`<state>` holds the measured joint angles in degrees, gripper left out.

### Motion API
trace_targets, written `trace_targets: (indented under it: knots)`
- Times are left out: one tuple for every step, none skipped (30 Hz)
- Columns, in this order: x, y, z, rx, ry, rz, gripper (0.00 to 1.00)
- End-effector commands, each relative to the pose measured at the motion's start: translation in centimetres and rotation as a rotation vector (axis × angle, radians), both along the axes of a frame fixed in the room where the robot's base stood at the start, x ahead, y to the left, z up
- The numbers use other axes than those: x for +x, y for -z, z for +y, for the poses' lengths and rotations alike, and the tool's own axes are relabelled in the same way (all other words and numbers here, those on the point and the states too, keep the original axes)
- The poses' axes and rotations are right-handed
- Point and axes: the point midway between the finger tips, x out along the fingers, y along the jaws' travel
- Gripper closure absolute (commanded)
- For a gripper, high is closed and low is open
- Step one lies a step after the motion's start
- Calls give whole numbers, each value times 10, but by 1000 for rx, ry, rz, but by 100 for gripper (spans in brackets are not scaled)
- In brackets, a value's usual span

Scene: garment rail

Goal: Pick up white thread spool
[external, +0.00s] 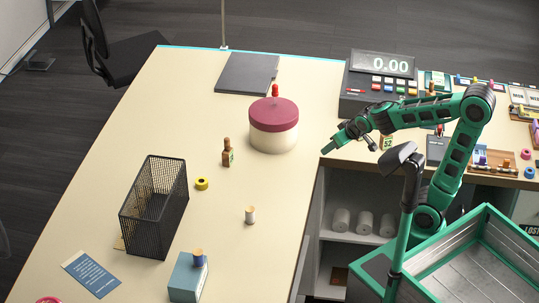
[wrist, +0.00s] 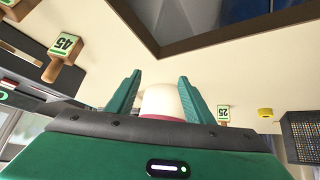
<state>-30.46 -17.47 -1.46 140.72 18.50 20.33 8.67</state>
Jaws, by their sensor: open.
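The white thread spool (external: 250,215), a small white cylinder with wooden ends, stands upright on the cream tabletop (external: 215,120) in the external view. It has clear table around it, right of the black mesh basket (external: 181,205). I cannot make it out in the wrist view. My gripper (external: 345,142) is open and empty near the table's inner corner, up and to the right of the spool and well apart from it. In the wrist view the two green fingers (wrist: 160,80) are spread, with the cream canister showing beyond them.
A cream canister with a dark red lid (external: 273,119) stands left of my gripper. A wooden numbered piece (external: 227,153) and a yellow tape roll (external: 202,184) stand near the basket. A blue box (external: 187,280) bears another spool (external: 199,258). A cash register (external: 375,82) is behind.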

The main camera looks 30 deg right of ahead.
Motion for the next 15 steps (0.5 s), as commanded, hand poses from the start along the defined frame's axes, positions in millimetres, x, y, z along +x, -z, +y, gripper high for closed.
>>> trace_targets:
  knots:
    - [3,1,30,5,-62,-36,53]
    - [5,1,46,12,-95,-61,53]
    - [6,-1,68,22,-138,-93,53]
    - [5,-1,85,31,-172,-117,53]
    - [5,-2,102,41,-205,-141,53]
    - [2,-3,124,56,-250,-172,53]
    - [-1,-4,141,68,-284,-194,53]
    - [-5,-6,158,82,-317,-217,53]
    - [-11,-8,181,100,-363,-247,53]
    - [-17,-9,198,115,-397,-267,53]
    - [-23,-10,214,131,-430,-286,53]
    - [-32,-12,235,154,-472,-311,53]
    - [-39,-14,249,170,-503,-329,53]
    - [-47,-15,263,186,-533,-345,53]
    - [-58,-17,281,209,-571,-366,53]
